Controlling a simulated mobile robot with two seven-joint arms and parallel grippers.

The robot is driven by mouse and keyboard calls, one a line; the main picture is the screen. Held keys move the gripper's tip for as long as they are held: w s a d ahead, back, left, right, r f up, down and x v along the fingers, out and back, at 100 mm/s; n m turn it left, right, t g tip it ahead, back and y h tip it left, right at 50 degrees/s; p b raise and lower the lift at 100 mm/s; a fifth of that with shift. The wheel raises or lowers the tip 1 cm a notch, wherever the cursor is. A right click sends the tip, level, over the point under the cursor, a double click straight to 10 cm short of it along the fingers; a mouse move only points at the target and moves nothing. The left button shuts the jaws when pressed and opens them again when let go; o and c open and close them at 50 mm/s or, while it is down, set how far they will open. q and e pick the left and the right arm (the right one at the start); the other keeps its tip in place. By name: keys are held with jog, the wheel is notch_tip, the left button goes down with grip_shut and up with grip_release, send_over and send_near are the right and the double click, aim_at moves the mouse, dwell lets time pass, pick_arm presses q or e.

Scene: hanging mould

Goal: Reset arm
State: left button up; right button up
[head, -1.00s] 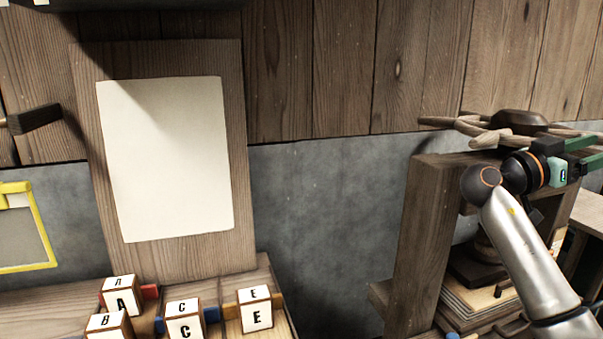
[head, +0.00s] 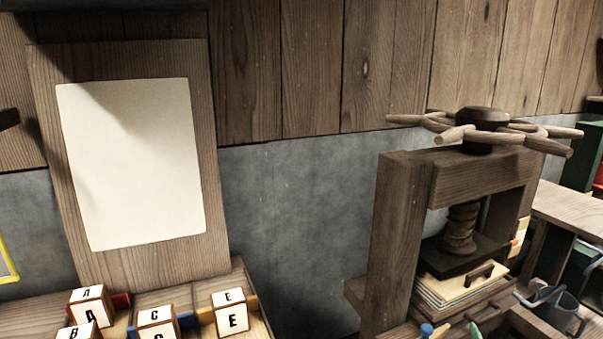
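Neither of my grippers shows in the head view now, and no link of my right arm is in the picture. A wooden screw press (head: 402,235) stands at the right with its spoked wooden handle (head: 485,132) on top. Its screw (head: 460,230) and a flat stack (head: 455,285) under the plate are in plain view. A white sheet (head: 132,165) is on an upright wooden board (head: 212,200) at the left.
The space in front of the grey wall (head: 290,220) looks clear.

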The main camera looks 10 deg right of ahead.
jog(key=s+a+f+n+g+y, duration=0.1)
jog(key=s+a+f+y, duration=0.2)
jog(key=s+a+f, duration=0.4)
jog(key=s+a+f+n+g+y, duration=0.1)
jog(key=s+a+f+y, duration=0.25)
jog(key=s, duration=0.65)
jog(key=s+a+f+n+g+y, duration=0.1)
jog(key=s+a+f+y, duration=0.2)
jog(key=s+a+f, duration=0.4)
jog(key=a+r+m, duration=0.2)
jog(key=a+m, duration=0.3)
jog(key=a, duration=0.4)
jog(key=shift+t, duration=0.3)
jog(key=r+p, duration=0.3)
jog(key=p, duration=0.1)
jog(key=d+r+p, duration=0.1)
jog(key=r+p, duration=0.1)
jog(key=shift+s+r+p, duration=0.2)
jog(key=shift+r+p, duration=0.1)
